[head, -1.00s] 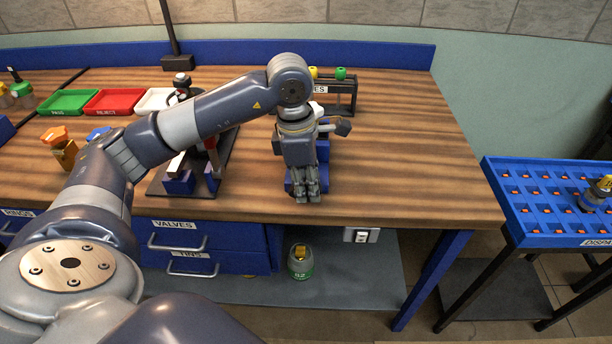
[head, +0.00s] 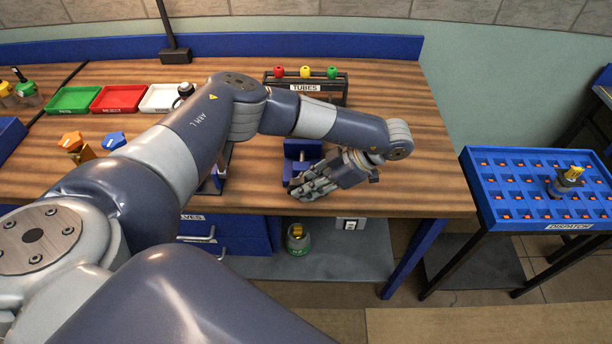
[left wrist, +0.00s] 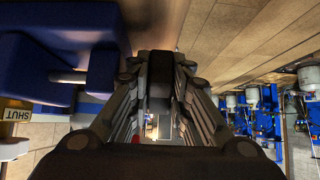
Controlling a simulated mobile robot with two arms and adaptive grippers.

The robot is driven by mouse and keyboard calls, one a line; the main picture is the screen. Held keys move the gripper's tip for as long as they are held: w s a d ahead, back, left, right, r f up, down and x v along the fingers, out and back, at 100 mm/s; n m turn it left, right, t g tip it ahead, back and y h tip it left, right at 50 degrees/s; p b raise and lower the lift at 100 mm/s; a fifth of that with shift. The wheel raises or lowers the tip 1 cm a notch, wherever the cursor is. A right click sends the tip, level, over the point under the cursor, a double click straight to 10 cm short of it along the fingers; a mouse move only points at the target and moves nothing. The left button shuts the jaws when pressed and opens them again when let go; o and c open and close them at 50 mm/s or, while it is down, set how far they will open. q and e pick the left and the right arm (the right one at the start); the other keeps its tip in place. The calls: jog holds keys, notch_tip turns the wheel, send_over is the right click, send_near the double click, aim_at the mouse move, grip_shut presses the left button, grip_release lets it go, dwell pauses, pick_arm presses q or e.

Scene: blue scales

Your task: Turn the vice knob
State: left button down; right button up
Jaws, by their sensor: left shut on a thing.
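The blue vice (head: 298,152) stands near the front edge of the wooden workbench, right of my upper arm in the head view. My left gripper (head: 302,192) is at the vice's front, tilted on its side with its fingers pointing left. It is shut on the vice knob, which the fingers hide. In the left wrist view the fingers (left wrist: 155,125) fill the middle, and part of the blue vice (left wrist: 50,60) with a silver rod shows at the upper left. My right gripper is not in view.
A tube rack (head: 305,87) stands behind the vice. Green (head: 75,99), red (head: 123,97) and white trays lie at the back left. A blue dispatch rack (head: 510,217) stands to the right, across a gap. The bench's right part is clear.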

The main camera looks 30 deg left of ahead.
pick_arm(q)
jog(key=shift+w+f+g+y+p, duration=0.15)
jog(key=shift+g+y+p, duration=0.45)
jog(key=shift+y, duration=0.6)
jog(key=c, duration=1.8)
grip_release()
jog(key=shift+f, duration=0.1)
jog(key=shift+o, duration=0.2)
jog(key=shift+v, duration=3.75)
jog(key=shift+f, duration=0.1)
